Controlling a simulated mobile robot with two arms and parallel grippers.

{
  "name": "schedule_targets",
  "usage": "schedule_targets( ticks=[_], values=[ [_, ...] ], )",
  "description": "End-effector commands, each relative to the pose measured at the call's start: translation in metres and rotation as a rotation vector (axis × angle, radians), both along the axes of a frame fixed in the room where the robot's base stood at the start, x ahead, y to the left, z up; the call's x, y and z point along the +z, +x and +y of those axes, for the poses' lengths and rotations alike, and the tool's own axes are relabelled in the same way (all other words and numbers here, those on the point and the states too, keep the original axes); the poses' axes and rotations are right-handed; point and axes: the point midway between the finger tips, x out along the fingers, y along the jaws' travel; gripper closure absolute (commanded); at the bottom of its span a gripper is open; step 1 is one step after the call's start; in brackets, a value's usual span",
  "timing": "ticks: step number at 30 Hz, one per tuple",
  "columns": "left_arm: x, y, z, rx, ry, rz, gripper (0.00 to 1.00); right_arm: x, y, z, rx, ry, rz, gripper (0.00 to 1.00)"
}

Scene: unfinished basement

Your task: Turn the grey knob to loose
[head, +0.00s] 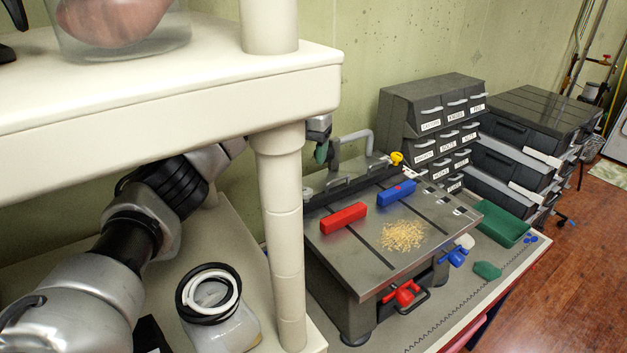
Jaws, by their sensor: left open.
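A grey machine with a flat slotted top (345,255) stands on the workbench. A pale grey-white knob (465,241) is at its right front side, just above a blue knob (457,256). It is small here, and I cannot read its setting. My left arm passes behind the cream shelf post. My left gripper (320,151) shows only in part, to the right of that post, near the back left corner of the machine. It is open, apart from the pale knob, with the machine top between them. My right gripper is not in view.
The cream shelf (180,100) and its post (283,220) block part of the view. A red block (343,218), a blue block (396,193) and sawdust (402,236) lie on the machine top. A red knob (404,294) is in front. Drawers (430,115) stand behind.

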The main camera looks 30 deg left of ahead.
Motion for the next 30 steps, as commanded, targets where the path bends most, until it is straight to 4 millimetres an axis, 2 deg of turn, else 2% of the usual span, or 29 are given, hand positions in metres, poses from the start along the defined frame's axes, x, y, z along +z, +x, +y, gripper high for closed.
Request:
schedule_targets(
  ticks=[1,3,6,10,15,20,27,28,30],
  values=[
    [-0.008,-0.001,0.0,0.0,0.001,0.005,0.4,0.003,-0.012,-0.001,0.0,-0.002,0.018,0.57],
    [-0.02,-0.001,0.0,0.0,-0.001,0.005,0.4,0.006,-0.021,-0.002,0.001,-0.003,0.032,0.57],
    [-0.04,-0.001,0.0,0.0,-0.001,0.005,0.4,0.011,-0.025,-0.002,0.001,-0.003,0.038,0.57],
    [-0.064,-0.001,0.0,-0.001,-0.002,0.005,0.4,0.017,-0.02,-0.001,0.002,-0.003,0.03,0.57],
    [-0.086,-0.001,0.0,0.0,-0.002,0.002,0.4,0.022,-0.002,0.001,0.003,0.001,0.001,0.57],
    [-0.096,0.0,0.0,0.0,-0.002,0.0,0.4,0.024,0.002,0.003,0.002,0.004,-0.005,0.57],
    [-0.097,0.0,0.0,0.0,-0.002,0.0,0.4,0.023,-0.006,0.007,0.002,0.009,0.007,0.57],
    [-0.097,0.0,0.0,0.0,-0.002,0.0,0.41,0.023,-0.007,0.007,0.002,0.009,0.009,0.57],
    [-0.097,0.0,0.0,0.0,-0.002,0.0,0.52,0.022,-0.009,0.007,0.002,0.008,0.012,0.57]
  ],
)
